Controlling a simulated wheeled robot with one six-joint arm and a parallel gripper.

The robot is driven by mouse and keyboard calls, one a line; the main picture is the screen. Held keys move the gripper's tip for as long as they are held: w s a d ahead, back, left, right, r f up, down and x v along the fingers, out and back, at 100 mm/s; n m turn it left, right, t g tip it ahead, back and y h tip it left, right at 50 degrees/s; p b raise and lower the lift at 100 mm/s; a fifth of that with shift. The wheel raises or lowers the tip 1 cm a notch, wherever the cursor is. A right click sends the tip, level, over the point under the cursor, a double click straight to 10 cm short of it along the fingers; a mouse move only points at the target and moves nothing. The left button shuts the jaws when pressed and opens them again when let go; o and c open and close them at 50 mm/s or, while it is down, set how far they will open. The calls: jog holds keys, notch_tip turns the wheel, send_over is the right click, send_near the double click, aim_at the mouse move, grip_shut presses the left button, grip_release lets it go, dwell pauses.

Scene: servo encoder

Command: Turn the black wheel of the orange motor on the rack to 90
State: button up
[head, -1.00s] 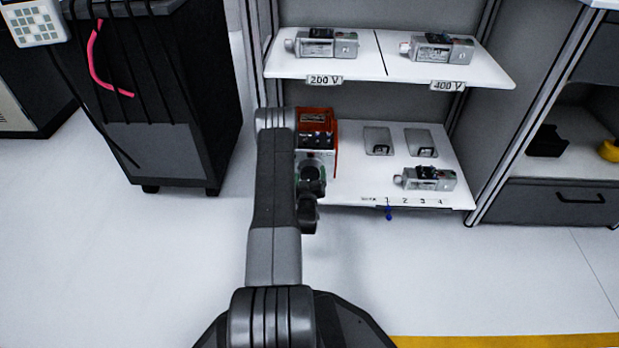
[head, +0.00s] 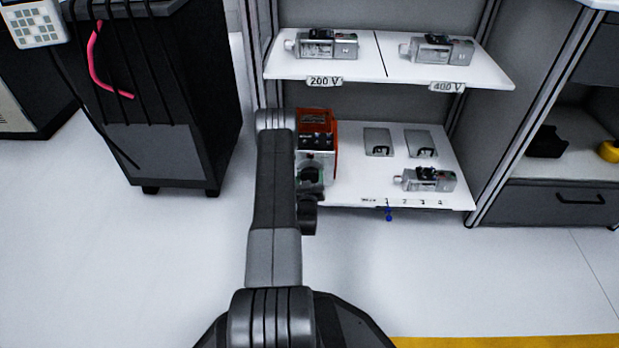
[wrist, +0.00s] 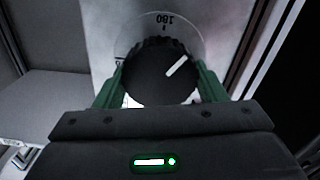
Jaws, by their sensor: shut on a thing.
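The orange motor (head: 318,118) stands at the left end of the lower rack shelf, partly hidden by my arm in the head view. In the wrist view its black wheel (wrist: 148,76) has a ribbed edge and a white pointer line (wrist: 177,66), which slants toward the upper right. A clear round dial around the wheel shows an upside-down 180 (wrist: 157,19) at the top, with a tick below it. My gripper (wrist: 160,88) has its green fingers on either side of the wheel and is shut on it. The 90 mark is not visible.
The upper shelf (head: 385,68) holds two grey motors above the labels 200 V and 400 V. On the lower shelf (head: 350,188), another grey motor (head: 429,180) and two flat grey plates lie to the right. A dark cabinet (head: 165,100) stands left of the rack.

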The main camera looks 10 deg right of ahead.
jog(key=m, duration=1.1)
jog(key=shift+d+f, duration=0.1)
jog(key=shift+s, duration=0.1)
dwell(0.4)
jog(key=o, duration=1)
jog(key=p+v, duration=0.4)
jog(key=v, duration=0.9)
jog(key=shift+s, duration=0.35)
